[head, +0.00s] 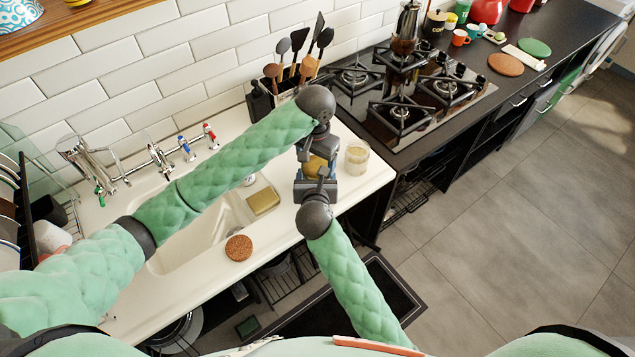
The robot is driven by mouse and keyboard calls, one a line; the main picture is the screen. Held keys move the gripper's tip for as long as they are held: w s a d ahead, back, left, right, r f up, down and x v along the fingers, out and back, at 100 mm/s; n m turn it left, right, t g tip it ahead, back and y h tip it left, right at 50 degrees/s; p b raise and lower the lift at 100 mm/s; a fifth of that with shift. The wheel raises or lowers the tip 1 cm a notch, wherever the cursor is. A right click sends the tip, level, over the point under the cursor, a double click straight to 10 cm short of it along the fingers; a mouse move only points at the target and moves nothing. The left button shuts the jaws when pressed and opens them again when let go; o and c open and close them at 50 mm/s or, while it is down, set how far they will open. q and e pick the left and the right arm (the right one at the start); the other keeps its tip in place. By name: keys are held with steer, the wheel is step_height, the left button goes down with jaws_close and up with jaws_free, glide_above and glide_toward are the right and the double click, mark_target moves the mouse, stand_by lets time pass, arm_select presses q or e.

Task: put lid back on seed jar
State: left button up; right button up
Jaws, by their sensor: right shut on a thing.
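A small jar-like thing with amber-brown contents (316,165) is between my two grippers over the right end of the white counter. My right gripper (316,184) comes from below in the picture and is shut on it. My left gripper (314,149) reaches down to it from above; its fingers are mostly hidden, so I cannot tell if they are open or touching it. The grippers hide much of this thing, including its top. A clear glass jar (356,159) with pale contents stands just right of them. A round, speckled brown, cork-like disc (238,247) lies at the counter's front edge.
The white sink (190,238) is left of my grippers, with a yellowish block (263,200) at its right. A utensil holder (262,101) stands behind my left wrist. The gas hob (412,92) is at the back right. The counter's front edge is close to my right gripper.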

arm_select(q)
steer(key=c, duration=0.4)
steer(key=shift+s+d+m, duration=0.1)
steer(key=shift+d+m, duration=0.05)
steer(key=shift+m, duration=1.35)
steer(key=shift+c, duration=0.2)
steer(key=o, duration=1.1)
steer(key=shift+c, duration=0.2)
steer(key=shift+r, duration=2.25)
steer(key=shift+c, duration=0.3)
